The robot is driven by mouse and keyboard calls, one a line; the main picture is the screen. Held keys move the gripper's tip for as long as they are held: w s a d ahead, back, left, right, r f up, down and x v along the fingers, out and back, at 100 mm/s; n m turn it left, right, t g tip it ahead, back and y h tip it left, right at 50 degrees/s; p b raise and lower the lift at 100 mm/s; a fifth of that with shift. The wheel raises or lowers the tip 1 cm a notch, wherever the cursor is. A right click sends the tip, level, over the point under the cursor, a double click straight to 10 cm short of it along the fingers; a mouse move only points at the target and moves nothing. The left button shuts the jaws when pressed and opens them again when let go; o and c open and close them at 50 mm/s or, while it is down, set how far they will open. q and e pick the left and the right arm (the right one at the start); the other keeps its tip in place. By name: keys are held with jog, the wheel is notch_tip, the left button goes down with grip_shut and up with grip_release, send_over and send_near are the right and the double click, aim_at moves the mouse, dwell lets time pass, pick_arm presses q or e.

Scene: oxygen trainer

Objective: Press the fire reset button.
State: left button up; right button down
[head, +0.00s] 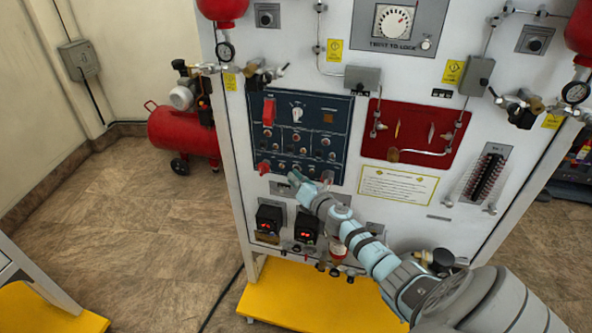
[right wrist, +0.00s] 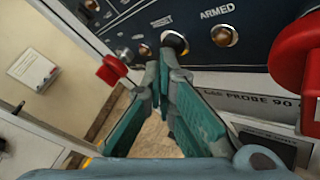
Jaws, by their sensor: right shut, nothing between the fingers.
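The dark blue control panel (head: 340,105) is on the upright white board. In the right wrist view, a button with a yellow ring (right wrist: 181,42) sits below the label "RESET", beside a brass-coloured button (right wrist: 224,36) labelled "ARMED". My right gripper (head: 294,177) is at the lower edge of the panel and shut with nothing in it. In the right wrist view its teal-padded fingers (right wrist: 160,53) point at the panel, one tip just in front of the yellow-ringed button and partly covering it. I cannot tell whether they touch. My left gripper is not in view.
Red parts (right wrist: 110,70) stick out on both sides of the fingers in the right wrist view. A red plate with pipes (head: 412,130) is right of the panel, and two black display boxes (head: 269,219) are below. A red compressor (head: 180,130) stands on the floor at left.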

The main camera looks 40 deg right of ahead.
jog(key=shift+s+a, duration=0.4)
jog(key=shift+a, duration=0.1)
jog(key=s+a, duration=0.1)
jog(key=s+a+p, duration=0.1)
jog(key=a+p, duration=0.1)
jog(key=a, duration=0.1)
jog(key=shift+s+a, duration=0.1)
jog(key=shift+s, duration=0.3)
dwell(0.6)
